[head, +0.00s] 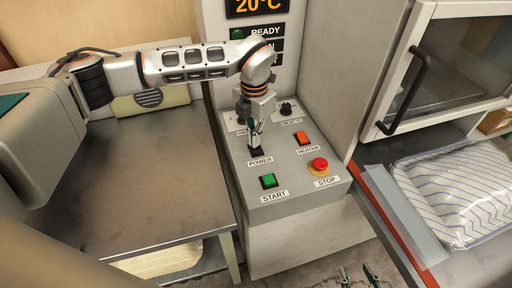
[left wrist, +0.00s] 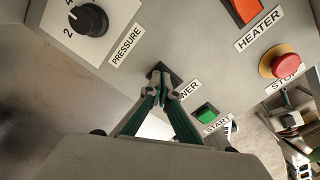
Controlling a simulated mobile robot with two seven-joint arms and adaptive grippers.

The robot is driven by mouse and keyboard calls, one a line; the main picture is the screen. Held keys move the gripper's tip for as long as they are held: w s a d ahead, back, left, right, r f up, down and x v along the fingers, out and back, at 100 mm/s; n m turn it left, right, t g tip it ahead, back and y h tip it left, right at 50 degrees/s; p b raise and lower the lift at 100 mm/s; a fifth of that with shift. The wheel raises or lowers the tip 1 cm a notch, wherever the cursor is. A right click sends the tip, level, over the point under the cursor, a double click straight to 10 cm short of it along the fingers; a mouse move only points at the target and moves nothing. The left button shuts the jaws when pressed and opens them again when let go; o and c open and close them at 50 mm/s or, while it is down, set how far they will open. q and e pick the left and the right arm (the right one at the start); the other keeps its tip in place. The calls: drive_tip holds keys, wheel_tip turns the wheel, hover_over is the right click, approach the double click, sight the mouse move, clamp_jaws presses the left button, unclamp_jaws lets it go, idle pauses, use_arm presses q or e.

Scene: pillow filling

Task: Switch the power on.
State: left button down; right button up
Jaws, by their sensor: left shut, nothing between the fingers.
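The power switch (head: 257,152) is a small dark rocker above its POWER label (head: 260,161) on the sloped control panel (head: 235,172). My left gripper (head: 254,143) is shut and empty, pointing down at the switch. In the left wrist view its fingertips (left wrist: 160,75) meet at the dark power switch (left wrist: 168,70) and partly cover it and its label. They look to be touching or very close; I cannot tell which, nor the switch's position. My right gripper (head: 359,273) shows only its fingertips at the bottom of the head view, apart and away from the panel.
The panel also has an orange heater switch (head: 302,138), a green start button (head: 268,181), a red stop button (head: 320,164) and a pressure knob (left wrist: 88,20). A display (head: 257,7) reads 20°C. A metal table (head: 150,180) stands left; a striped pillow (head: 455,195) lies right.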

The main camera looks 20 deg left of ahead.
use_arm(q)
drive_tip(key=shift+r+p, duration=2.45)
drive_tip(key=shift+r, duration=1.05)
drive_tip(key=shift+s, duration=0.1)
